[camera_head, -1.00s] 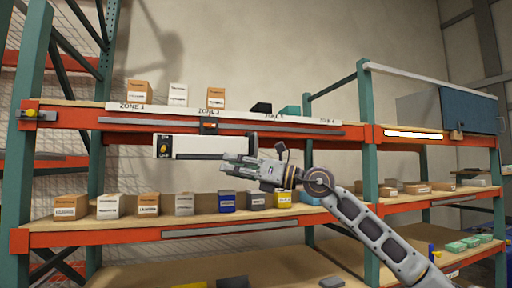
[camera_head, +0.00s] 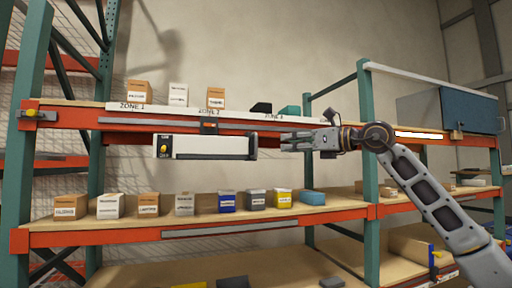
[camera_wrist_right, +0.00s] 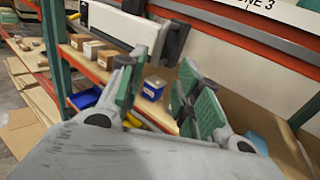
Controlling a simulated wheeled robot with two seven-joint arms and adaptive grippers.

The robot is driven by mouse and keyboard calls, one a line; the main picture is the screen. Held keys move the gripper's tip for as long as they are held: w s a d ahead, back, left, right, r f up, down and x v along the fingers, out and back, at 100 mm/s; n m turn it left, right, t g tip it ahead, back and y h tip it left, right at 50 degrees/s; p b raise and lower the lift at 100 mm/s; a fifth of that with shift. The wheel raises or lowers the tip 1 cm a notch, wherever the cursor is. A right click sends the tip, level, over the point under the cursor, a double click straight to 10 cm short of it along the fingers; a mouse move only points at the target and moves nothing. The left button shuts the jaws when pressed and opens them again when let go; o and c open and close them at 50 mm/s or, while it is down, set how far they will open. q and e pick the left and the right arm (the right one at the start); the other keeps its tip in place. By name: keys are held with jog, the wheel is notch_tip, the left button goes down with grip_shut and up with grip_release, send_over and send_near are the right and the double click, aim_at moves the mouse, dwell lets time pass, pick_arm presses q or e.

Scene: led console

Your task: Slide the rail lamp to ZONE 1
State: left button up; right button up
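The rail lamp (camera_head: 210,146) is a long white bar hanging below the orange shelf beam, with a dark right end and a black and yellow switch at its left end. Its carriage (camera_head: 209,128) sits on the grey rail under the ZONE 2 label. The ZONE 1 label (camera_head: 131,106) is further left. My right gripper (camera_head: 284,141) points left, just right of the lamp's dark end and apart from it. In the right wrist view its fingers (camera_wrist_right: 158,88) are spread and empty, with the lamp (camera_wrist_right: 118,25) beyond them. My left gripper is not in view.
Several boxes (camera_head: 148,205) stand on the shelf below the lamp, and others (camera_head: 178,94) on the shelf above. A green upright (camera_head: 369,160) stands behind my right arm. A lit white strip lamp (camera_head: 420,135) and a blue cabinet (camera_head: 470,110) are at the right.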

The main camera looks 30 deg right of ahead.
aim_at(256, 152)
jog(key=shift+w+a, duration=0.1)
jog(key=shift+p+x, duration=2.2)
jog(key=shift+x, duration=4.6)
grip_shut()
